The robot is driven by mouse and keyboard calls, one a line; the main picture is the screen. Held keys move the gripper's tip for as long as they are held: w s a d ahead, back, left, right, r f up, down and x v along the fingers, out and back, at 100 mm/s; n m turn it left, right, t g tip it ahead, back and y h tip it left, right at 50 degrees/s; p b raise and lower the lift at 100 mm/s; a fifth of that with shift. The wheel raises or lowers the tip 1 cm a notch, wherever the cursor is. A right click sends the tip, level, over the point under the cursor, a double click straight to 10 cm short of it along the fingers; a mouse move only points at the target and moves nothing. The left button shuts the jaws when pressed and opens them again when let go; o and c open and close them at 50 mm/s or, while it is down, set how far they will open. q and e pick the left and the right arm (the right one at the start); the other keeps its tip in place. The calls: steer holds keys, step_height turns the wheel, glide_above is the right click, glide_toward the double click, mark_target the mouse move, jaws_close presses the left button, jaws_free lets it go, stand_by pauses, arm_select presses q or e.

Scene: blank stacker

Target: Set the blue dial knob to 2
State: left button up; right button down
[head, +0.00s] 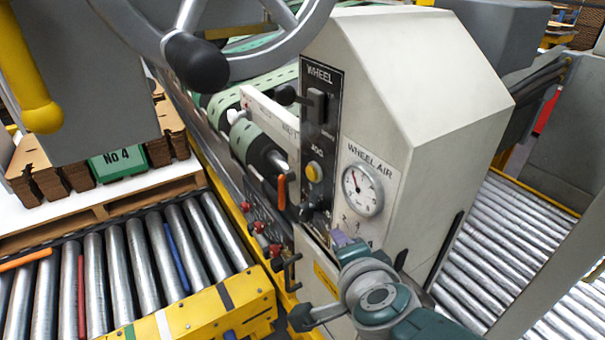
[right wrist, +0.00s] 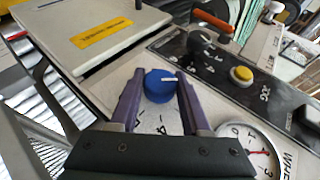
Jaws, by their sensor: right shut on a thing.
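The blue dial knob (right wrist: 158,84) is on the pale panel in the right wrist view, with a white pointer line on its top. The line points toward the picture's right. Dark dial numbers are printed on the plate around it, partly covered by my gripper. My right gripper (right wrist: 160,90) has its purple fingers on both sides of the knob and is shut on it. In the head view my right gripper (head: 343,240) is at the lower front of the machine and hides the knob. Some dial numbers show just above it. My left gripper is not in view.
The wheel air gauge (head: 362,190) is close above the dial; it also shows in the right wrist view (right wrist: 250,150). A yellow button (head: 314,172) and an orange lever (head: 281,192) are to the left. A large handwheel (head: 255,65) hangs over the upper left.

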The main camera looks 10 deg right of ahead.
stand_by(0.5)
steer(key=shift+c, duration=1.8)
jaws_free()
steer(key=p+v, duration=0.8)
steer(key=v, duration=0.1)
steer(key=shift+s+r, duration=0.25)
steer(key=shift+s, duration=0.1)
steer(key=shift+r, duration=0.1)
